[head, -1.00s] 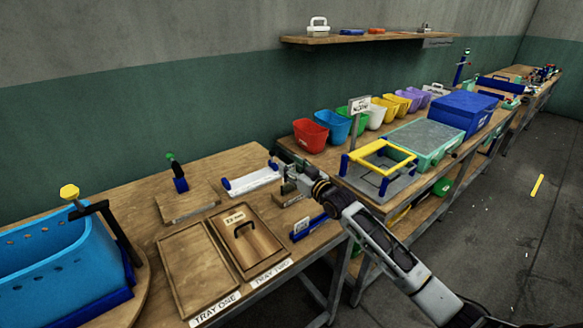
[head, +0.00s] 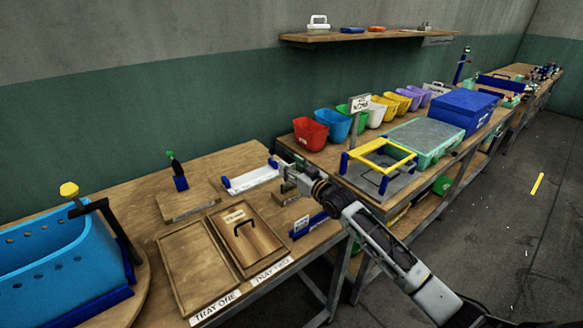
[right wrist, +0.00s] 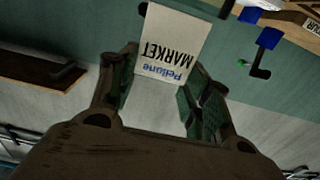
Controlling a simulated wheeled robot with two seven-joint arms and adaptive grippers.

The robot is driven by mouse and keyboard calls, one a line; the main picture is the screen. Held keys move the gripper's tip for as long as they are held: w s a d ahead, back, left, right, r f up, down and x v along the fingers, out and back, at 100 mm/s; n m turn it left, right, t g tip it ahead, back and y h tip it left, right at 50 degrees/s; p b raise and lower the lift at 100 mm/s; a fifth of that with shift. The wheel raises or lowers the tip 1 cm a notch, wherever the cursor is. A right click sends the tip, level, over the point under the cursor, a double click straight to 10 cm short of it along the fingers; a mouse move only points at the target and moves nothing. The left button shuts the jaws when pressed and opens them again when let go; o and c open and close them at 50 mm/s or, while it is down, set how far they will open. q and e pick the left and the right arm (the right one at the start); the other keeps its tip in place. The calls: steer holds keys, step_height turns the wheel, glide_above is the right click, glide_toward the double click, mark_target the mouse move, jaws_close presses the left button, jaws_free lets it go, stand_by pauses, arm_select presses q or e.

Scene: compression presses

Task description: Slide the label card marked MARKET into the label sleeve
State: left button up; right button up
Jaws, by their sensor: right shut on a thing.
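My right gripper (right wrist: 160,82) is shut on the label card marked MARKET (right wrist: 168,45). The card is white, with its printing upside down in the right wrist view, and it sticks out past the fingertips. In the head view, my right gripper (head: 284,174) is over the right end of the left table, and the card cannot be made out there. A white strip with blue ends (head: 250,179) lies just left of the gripper. A blue holder with a white label (head: 308,225) stands below it. I cannot tell which is the label sleeve. My left gripper is out of view.
A wooden tray (head: 198,262) and a lidded tray (head: 250,243) lie at the table front. A green-knobbed clamp (head: 178,174) stands behind them. A blue tub (head: 50,265) is at left.

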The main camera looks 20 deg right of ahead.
steer(key=shift+f+b, duration=1.1)
steer(key=shift+f, duration=1.3)
stand_by(0.8)
steer(key=o, duration=0.8)
steer(key=shift+f, duration=0.15)
steer(key=shift+s+a+f, duration=0.1)
steer(key=shift+f, duration=0.05)
step_height(320, 180, up, 11)
stand_by(0.5)
steer(key=shift+d+f, duration=0.1)
steer(key=shift+d, duration=0.1)
stand_by(0.4)
